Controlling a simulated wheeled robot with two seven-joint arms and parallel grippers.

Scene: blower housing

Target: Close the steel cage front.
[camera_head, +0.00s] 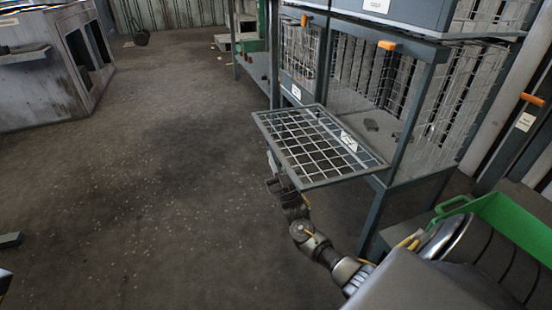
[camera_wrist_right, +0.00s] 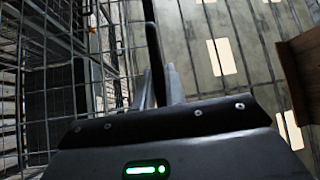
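The steel cage front (camera_head: 318,140) is a wire-mesh panel with a grey frame and a white label. It is folded down, sticking out nearly level from the cage's lower front edge, so the cage (camera_head: 375,75) stands open. My right gripper (camera_head: 271,172) is at the panel's outer left edge, partly under it; I cannot tell whether it touches. In the right wrist view the fingers (camera_wrist_right: 160,70) point upward beside wire mesh (camera_wrist_right: 45,90) at the left. Their gap is unclear. My left gripper is not in view.
Small dark parts (camera_head: 372,125) lie inside the cage. An orange handle (camera_head: 387,45) is above the opening. A green bin (camera_head: 515,228) is at the lower right, near my arm. The floor (camera_head: 150,190) left of the panel is clear. A worn grey cabinet (camera_head: 50,85) stands far left.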

